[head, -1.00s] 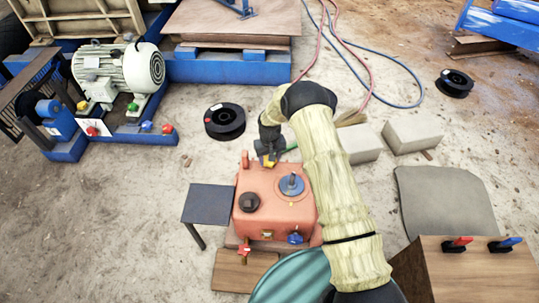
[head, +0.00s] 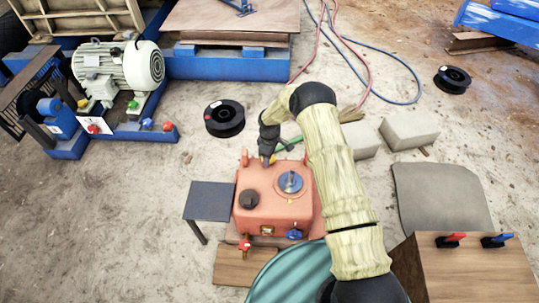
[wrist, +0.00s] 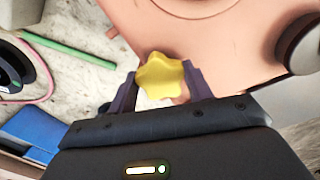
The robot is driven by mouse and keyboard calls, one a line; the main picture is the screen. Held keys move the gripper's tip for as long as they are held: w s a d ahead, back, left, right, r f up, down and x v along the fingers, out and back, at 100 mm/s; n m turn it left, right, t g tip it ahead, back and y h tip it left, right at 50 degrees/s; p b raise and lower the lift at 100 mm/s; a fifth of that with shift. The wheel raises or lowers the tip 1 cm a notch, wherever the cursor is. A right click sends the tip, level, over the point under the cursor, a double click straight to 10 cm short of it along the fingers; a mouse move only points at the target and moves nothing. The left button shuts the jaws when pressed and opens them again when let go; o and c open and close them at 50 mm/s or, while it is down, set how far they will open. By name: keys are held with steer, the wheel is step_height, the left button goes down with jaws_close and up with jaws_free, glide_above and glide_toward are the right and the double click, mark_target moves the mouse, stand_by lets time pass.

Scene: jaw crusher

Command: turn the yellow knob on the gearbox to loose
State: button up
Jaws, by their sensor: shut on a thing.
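The gearbox (head: 275,206) is an orange-red box standing on the ground in the head view, with a dark cap and a blue round fitting on top. The yellow knob (wrist: 161,77) is lobed and sits at the gearbox's edge in the wrist view, where the gearbox body (wrist: 215,35) fills the upper right. My gripper (wrist: 160,88) is shut on the knob, one dark finger on each side. In the head view my gripper (head: 268,160) is at the gearbox's far side, and the knob is mostly hidden there. Which way the knob is set cannot be told.
A grey motor (head: 120,66) on a blue frame stands at the left. A black wheel (head: 224,118) lies behind the gearbox. A small dark table (head: 208,201) stands at its left. Concrete blocks (head: 410,130) and a wooden box with red and blue levers (head: 475,270) are at the right.

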steer(key=shift+n, duration=0.5)
steer(key=o, duration=1)
step_height(320, 180, up, 17)
steer(key=p, duration=0.4)
steer(key=shift+r, duration=0.15)
